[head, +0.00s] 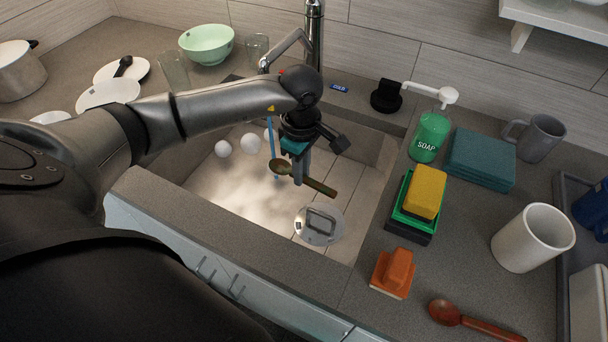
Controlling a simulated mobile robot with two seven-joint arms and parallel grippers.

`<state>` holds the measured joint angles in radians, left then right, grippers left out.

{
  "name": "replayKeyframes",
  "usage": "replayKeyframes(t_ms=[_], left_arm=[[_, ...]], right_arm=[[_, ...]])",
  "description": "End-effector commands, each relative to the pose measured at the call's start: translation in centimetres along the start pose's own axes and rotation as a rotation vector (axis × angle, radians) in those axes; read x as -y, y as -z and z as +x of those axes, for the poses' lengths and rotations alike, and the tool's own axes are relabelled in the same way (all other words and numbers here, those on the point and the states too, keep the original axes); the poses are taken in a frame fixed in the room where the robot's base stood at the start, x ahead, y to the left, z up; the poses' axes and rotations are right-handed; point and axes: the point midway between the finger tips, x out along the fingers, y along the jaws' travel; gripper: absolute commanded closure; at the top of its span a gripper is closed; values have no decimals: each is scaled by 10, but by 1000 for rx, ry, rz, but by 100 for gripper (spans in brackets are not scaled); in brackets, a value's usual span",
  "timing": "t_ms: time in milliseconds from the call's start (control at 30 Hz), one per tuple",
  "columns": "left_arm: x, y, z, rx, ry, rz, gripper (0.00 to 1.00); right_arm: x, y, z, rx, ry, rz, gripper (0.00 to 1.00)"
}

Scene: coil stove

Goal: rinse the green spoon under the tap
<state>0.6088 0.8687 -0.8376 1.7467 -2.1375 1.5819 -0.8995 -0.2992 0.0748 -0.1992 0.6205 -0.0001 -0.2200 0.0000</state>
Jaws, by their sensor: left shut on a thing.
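The green spoon (318,185), dull olive in colour, is held over the sink (235,187) by my left gripper (301,172), which is shut on it. Its bowl points left and its handle slopes down to the right. The chrome tap (315,35) stands behind the sink; my left arm hides its lower part. A thin blue streak (272,140), which looks like running water, comes down at the left edge of the spoon's bowl. I cannot tell whether it touches the bowl. My right gripper is not in view.
A soap bottle (431,138), a yellow sponge (426,190), an orange brush (394,272), a red-brown spoon (470,320) and a white mug (533,238) stand right of the sink. Plates (108,93), glasses and a green bowl (206,44) are at left. A drain cover (319,226) lies below.

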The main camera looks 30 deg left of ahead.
Motion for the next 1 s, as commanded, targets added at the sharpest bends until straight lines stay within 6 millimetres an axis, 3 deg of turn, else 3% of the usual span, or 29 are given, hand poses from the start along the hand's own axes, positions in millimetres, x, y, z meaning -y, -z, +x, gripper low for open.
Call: replayKeyframes(t_ms=[1000], left_arm=[[-71,70,23,1,-1,-1,100]], right_arm=[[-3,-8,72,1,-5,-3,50]])
